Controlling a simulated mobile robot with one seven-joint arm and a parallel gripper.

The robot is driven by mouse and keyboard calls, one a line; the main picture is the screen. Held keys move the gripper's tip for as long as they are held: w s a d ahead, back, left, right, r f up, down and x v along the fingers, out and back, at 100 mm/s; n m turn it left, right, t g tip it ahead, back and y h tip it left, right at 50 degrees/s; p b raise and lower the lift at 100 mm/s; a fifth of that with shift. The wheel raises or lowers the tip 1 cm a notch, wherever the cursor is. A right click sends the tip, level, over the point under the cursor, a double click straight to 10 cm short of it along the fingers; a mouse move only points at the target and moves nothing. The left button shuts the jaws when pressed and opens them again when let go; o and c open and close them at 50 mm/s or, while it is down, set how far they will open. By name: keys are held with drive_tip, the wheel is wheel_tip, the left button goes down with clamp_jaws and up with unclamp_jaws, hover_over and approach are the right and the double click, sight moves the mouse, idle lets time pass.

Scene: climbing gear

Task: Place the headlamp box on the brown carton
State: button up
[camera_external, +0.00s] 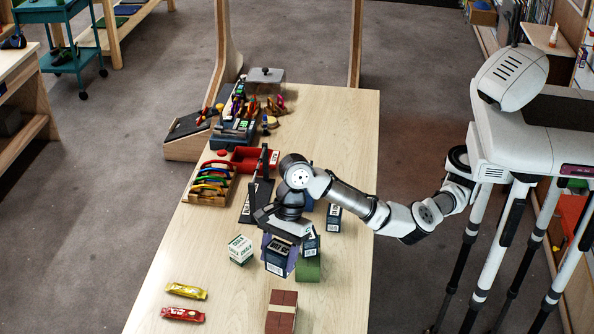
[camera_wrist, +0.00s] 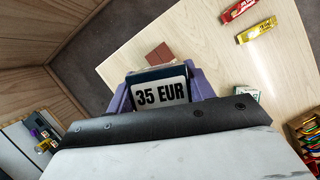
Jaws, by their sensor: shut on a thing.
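My gripper (camera_external: 278,246) is shut on a dark blue box with a white label, which I take to be the headlamp box (camera_external: 277,264). In the wrist view this box (camera_wrist: 160,93) sits between the purple fingers and its label reads "35 EUR". The brown carton (camera_external: 282,312) lies on the table near its front edge, below the held box in the external picture. The carton also shows in the wrist view (camera_wrist: 158,55), just beyond the box, apart from it. I cannot tell how high the box is held.
A white and green box (camera_external: 240,250) stands just left of my gripper. A dark box (camera_external: 311,244) and a green item (camera_external: 308,271) are close on the right. A yellow bar (camera_external: 187,291) and a red bar (camera_external: 183,314) lie front left. Table between bars and carton is clear.

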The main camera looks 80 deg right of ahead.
wheel_tip(320, 180, down, 16)
drive_tip(key=shift+f+p, duration=0.1)
drive_tip(key=shift+p, duration=0.65)
drive_tip(key=o, duration=1)
drive_tip(key=shift+f, duration=0.1)
drive_tip(key=b+v, duration=0.2)
drive_tip(key=v, duration=1)
